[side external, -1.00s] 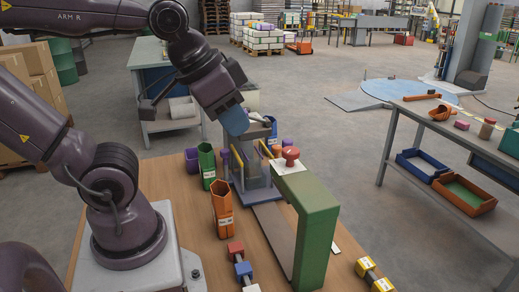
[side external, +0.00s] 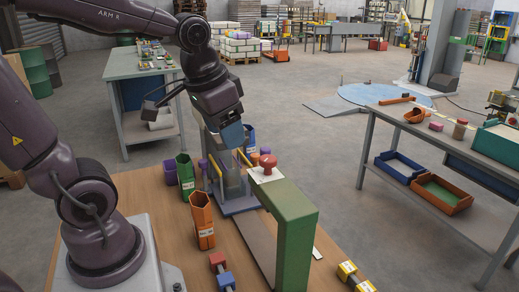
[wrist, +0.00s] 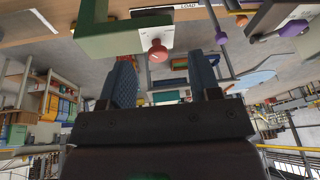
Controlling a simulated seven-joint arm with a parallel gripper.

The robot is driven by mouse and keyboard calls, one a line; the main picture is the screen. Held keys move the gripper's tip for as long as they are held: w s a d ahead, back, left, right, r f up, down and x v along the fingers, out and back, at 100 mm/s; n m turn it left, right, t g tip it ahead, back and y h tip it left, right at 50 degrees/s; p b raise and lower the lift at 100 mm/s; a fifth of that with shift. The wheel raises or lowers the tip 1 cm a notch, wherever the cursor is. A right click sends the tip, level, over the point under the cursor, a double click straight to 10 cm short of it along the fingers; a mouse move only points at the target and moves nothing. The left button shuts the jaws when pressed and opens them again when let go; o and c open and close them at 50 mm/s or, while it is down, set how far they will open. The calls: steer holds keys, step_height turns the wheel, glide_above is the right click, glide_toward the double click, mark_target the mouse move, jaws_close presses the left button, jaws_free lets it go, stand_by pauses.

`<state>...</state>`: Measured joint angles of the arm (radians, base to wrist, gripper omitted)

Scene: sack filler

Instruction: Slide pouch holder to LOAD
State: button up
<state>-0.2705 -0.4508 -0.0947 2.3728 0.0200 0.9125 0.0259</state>
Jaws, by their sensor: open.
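The pouch holder appears to be the grey-blue frame (side external: 238,205) with upright yellow-edged guides, standing at the rail beside the green arm in the side view; its upper part is partly hidden by my gripper. My gripper (side external: 232,135) is above it, pointing down, and I see no contact. In the wrist view my gripper (wrist: 163,72) has its two blue fingers apart with nothing between them. A LOAD label (wrist: 187,7) shows at the top edge of the wrist view. The grey slide rail (side external: 252,243) runs toward the camera.
A green angled arm (side external: 296,225) with a red knob (side external: 267,161) stands close on the right; the knob also shows in the wrist view (wrist: 157,50). Green (side external: 186,178) and orange (side external: 202,220) cups stand left. Coloured blocks (side external: 222,270) lie in front.

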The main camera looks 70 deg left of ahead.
steer(key=w+a+f+m+g, duration=0.1)
steer(key=w+a+m+g, duration=0.15)
steer(key=w+a, duration=0.25)
steer(key=m+h, duration=0.1)
steer(key=m, duration=2.4)
glide_toward(265, 148)
steer(key=shift+g, duration=0.45)
steer(key=f, duration=0.9)
steer(key=shift+w+f, duration=0.25)
steer(key=shift+w, duration=0.15)
